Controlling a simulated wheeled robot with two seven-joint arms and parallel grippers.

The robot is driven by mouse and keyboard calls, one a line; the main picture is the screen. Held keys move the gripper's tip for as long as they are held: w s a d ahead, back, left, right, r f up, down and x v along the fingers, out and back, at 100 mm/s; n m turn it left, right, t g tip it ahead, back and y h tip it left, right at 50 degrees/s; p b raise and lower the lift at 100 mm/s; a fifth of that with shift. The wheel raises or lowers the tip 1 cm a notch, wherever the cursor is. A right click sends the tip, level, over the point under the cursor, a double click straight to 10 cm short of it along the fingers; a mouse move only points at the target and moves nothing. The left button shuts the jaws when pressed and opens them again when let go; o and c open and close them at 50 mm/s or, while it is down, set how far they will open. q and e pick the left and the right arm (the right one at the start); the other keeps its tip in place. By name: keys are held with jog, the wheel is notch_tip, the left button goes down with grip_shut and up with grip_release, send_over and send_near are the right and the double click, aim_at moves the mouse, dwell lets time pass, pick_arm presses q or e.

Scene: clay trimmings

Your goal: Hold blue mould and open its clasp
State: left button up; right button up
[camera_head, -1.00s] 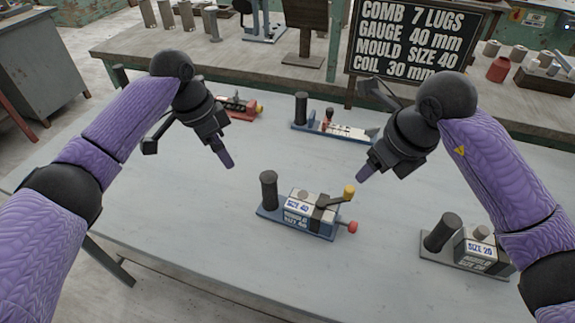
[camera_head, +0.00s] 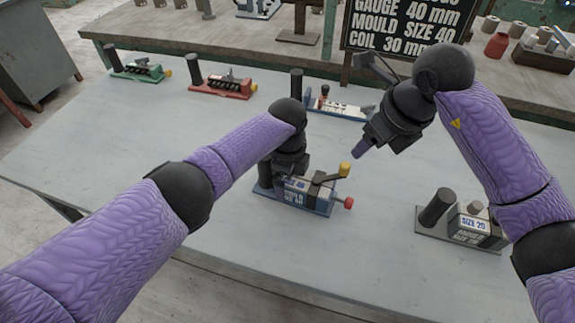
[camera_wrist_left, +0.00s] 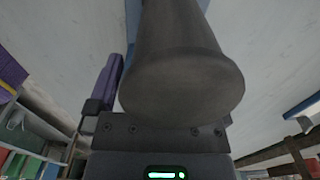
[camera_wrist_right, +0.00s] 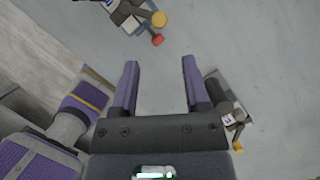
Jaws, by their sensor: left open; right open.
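The blue mould (camera_head: 318,205) lies on the grey table in the head view, with a dark upright post at its left end. Its clasp arm with a yellow knob (camera_head: 345,169) lies across the top, and a red knob (camera_head: 348,203) sticks out at the right. My open left gripper (camera_head: 276,182) is down at the post and hides most of it. In the left wrist view the post (camera_wrist_left: 180,80) fills the middle, beside one purple finger; the other finger is hidden. My right gripper (camera_head: 360,150) is open and empty above the clasp end; its spread fingers (camera_wrist_right: 160,85) show in the right wrist view.
A grey SIZE 20 mould (camera_head: 462,225) stands to the right. Green (camera_head: 137,70), red (camera_head: 222,86) and blue-and-white (camera_head: 340,108) moulds stand along the back of the table. A sign (camera_head: 405,25) rises behind. The table front is clear.

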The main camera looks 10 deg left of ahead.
aim_at(346, 164)
pick_arm(q)
grip_shut()
pick_arm(e)
jog(key=shift+o, duration=0.6)
jog(key=w+a+r+n+g+h, duration=0.2)
jog(key=w+a+n+g+h, duration=0.1)
jog(key=f, duration=1.1)
jog(key=shift+s+f, duration=0.2)
jog(key=shift+f, duration=0.15)
jog(key=shift+c, duration=0.4)
grip_shut()
